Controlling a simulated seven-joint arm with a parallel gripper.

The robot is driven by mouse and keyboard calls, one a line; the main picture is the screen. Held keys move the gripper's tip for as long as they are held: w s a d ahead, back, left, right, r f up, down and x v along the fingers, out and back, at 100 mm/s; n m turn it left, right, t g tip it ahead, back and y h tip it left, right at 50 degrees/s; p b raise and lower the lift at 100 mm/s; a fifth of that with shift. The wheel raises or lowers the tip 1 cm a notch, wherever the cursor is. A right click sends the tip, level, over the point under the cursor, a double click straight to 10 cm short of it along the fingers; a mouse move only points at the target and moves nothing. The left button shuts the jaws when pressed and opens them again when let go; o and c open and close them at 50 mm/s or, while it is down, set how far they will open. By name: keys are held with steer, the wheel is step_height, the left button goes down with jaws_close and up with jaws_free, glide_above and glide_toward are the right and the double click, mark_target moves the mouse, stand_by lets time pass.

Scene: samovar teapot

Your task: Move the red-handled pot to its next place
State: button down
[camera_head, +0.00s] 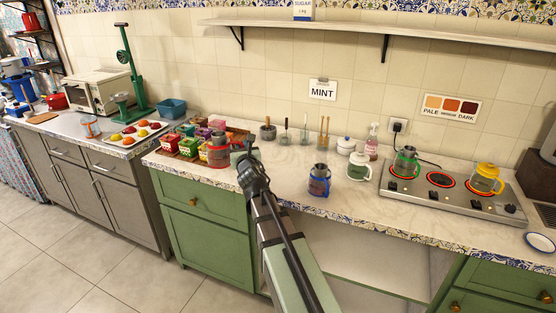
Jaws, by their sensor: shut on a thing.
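The red-handled pot (217,155), a glass pot with dark reddish contents, is at the front of the left part of the counter, beside small colored boxes. My gripper (237,153) is at its right side, shut on its red handle, which the fingers mostly hide. The pot looks upright. I cannot tell whether its base touches the counter. The stove (435,196) stands at the right, with a green pot (406,162) on its left burner and a yellow pot (486,180) on its right burner.
A blue-handled pot (319,181) and a white-lidded glass pot (359,167) stand on the counter right of my arm. Small colored boxes (188,147) crowd behind and left of the gripper. The MINT sign (322,91) hangs above.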

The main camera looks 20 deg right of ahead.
steer(key=w+d+f+m+g+h, duration=0.3)
steer(key=w+d+f+m+h, duration=0.3)
steer(key=w+d+f+h, duration=0.25)
steer(key=w+d+r+m+g+h, duration=0.2)
steer(key=d+m+g+h, duration=0.25)
steer(key=d+g, duration=0.25)
steer(key=w+d+r+m+g+h, duration=0.1)
steer(key=d+r+m+g+h, duration=0.15)
steer(key=d+m+g, duration=0.4)
steer(key=shift+n+g, duration=0.4)
steer(key=shift+g, duration=0.05)
steer(key=shift+a+f, duration=0.15)
steer(key=shift+f, duration=5.1)
steer(key=c, duration=1.1)
jaws_free()
steer(key=shift+f, duration=0.15)
